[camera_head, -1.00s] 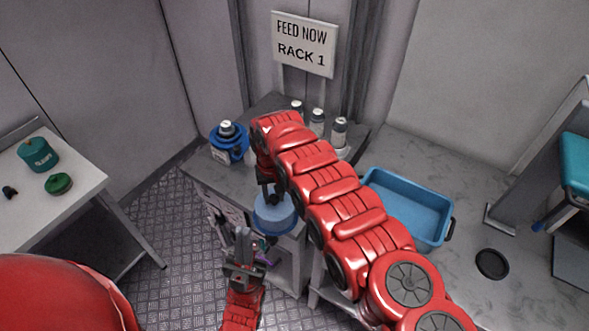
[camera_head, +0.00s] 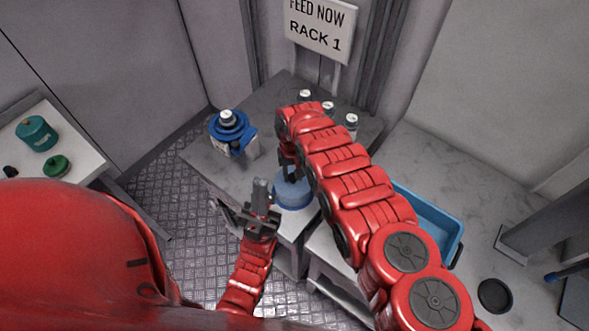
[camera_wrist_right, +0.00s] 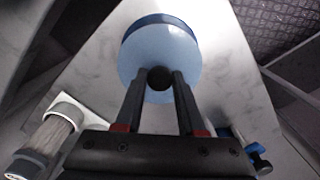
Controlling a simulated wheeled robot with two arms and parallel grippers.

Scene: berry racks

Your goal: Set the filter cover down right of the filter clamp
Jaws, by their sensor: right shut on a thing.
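The filter cover (camera_head: 293,195) is a round light-blue disc with a darker blue rim, at the front right of the grey marbled table. My right gripper (camera_head: 290,175) is shut on its black knob, which shows between the fingertips in the right wrist view (camera_wrist_right: 160,78). I cannot tell if the cover touches the table. A blue ringed device with a grey cap, seemingly the filter clamp (camera_head: 230,132), stands left of the cover on the same table. My left gripper (camera_head: 261,200) is in front of the table, left of the cover; its finger gap is unclear.
Several grey-capped bottles (camera_head: 351,123) stand at the table's back right, partly behind my right arm. A blue bin (camera_head: 440,222) lies to the right. A white side table (camera_head: 85,150) with green containers is at left. Table top between clamp and cover is clear.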

